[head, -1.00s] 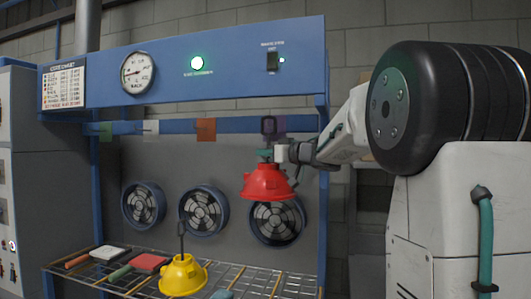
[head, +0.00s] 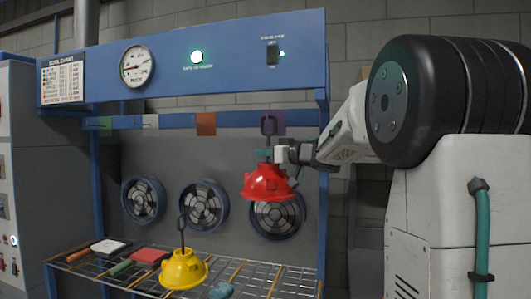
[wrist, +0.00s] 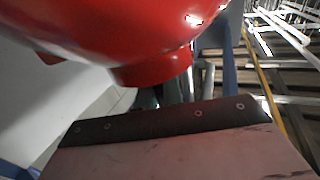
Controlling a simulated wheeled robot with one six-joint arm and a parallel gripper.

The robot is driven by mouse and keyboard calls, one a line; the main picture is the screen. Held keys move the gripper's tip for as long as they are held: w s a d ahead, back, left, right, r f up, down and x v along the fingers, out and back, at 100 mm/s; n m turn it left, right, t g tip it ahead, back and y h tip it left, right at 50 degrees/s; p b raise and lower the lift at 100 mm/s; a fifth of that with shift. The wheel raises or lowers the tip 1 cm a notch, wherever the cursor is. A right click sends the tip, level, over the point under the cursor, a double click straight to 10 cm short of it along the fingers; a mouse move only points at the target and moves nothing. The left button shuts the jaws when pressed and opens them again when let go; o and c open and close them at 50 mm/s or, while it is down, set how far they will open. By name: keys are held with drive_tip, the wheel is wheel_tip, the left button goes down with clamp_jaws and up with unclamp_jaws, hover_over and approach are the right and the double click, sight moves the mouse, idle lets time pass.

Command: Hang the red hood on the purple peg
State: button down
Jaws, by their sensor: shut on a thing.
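The red hood (head: 268,184) hangs upright below my gripper (head: 264,155), in front of the right-hand fan. My gripper is shut on the hood's stem, just above the dome. The hood's dark hanging loop (head: 268,125) stands up above the jaws, overlapping the left part of the purple patch (head: 281,122) on the blue rail. The purple peg itself cannot be made out behind the loop, and I cannot tell whether they touch. In the wrist view the red hood (wrist: 120,40) fills the upper left; neither loop nor peg shows there.
The blue rail also has green (head: 105,124), white (head: 151,121) and orange (head: 206,123) patches. A yellow hood (head: 184,269) with an upright loop stands on the wire shelf (head: 240,272) below. A blue post (head: 323,200) stands at right.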

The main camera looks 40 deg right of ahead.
drive_tip(key=c, duration=1.5)
unclamp_jaws()
drive_tip(key=shift+o, duration=0.2)
drive_tip(key=v, duration=0.8)
drive_tip(key=shift+r, duration=0.1)
drive_tip(key=shift+w, duration=0.1)
